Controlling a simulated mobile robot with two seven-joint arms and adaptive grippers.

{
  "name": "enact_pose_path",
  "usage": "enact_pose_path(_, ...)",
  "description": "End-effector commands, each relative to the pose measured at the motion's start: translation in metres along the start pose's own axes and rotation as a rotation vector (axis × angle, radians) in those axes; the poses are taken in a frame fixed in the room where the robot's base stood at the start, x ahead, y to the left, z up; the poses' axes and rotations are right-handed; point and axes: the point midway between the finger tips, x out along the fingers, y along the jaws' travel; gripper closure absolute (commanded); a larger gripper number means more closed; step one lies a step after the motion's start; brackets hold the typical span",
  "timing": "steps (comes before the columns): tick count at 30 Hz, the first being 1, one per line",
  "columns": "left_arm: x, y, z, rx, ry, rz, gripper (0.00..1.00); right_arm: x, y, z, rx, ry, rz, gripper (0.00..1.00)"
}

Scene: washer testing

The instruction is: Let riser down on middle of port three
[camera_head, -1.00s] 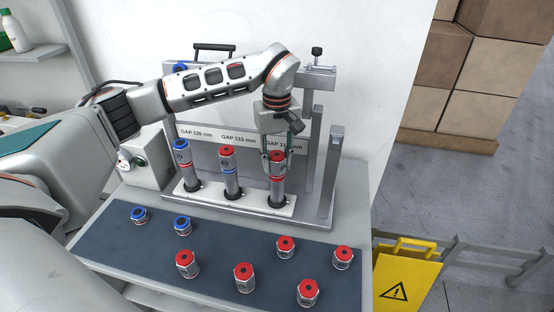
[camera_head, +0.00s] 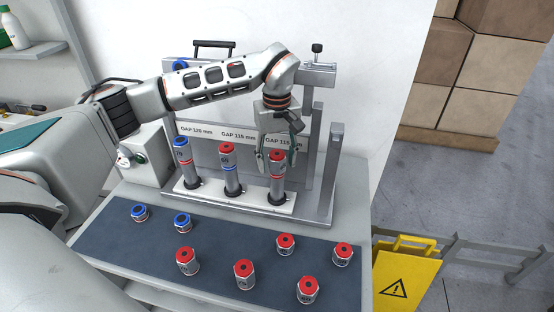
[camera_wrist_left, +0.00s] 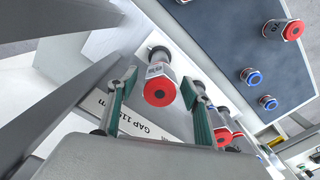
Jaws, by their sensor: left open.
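The riser (camera_head: 277,170), a grey cylinder with a red top, stands upright at the rightmost port of the white base strip (camera_head: 233,201), under the right-hand gap label. A red band shows lower on its column. My left gripper (camera_head: 277,163) is open, pointing down, with its fingers apart on either side of the riser's upper part. In the left wrist view the riser's red top (camera_wrist_left: 159,92) sits between the two green-edged fingers, with space at the sides. Its seat is partly hidden by the dark collar. My right gripper is not in view.
A blue-topped column (camera_head: 181,160) and a red-topped column (camera_head: 227,165) stand at the other two ports. Several loose red-topped and blue-topped pieces lie on the dark mat (camera_head: 130,254) in front. A grey upright post (camera_head: 327,175) stands close to the right.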

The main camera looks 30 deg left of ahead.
Motion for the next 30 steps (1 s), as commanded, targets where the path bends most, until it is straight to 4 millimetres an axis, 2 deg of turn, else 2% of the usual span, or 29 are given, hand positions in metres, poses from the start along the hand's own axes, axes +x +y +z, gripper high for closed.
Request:
enact_pose_path(5,-0.019,0.001,-0.001,0.000,0.004,0.003,0.50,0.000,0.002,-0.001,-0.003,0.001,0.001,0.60)
enact_pose_path(18,-0.099,0.000,-0.001,-0.001,0.004,0.003,0.50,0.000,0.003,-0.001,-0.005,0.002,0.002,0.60)
enact_pose_path(24,-0.116,0.000,0.000,-0.001,0.002,0.002,0.50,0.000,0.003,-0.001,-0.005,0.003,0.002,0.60)
enact_pose_path(30,-0.120,0.000,0.000,-0.001,0.001,0.001,0.50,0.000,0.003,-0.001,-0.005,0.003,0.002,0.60)
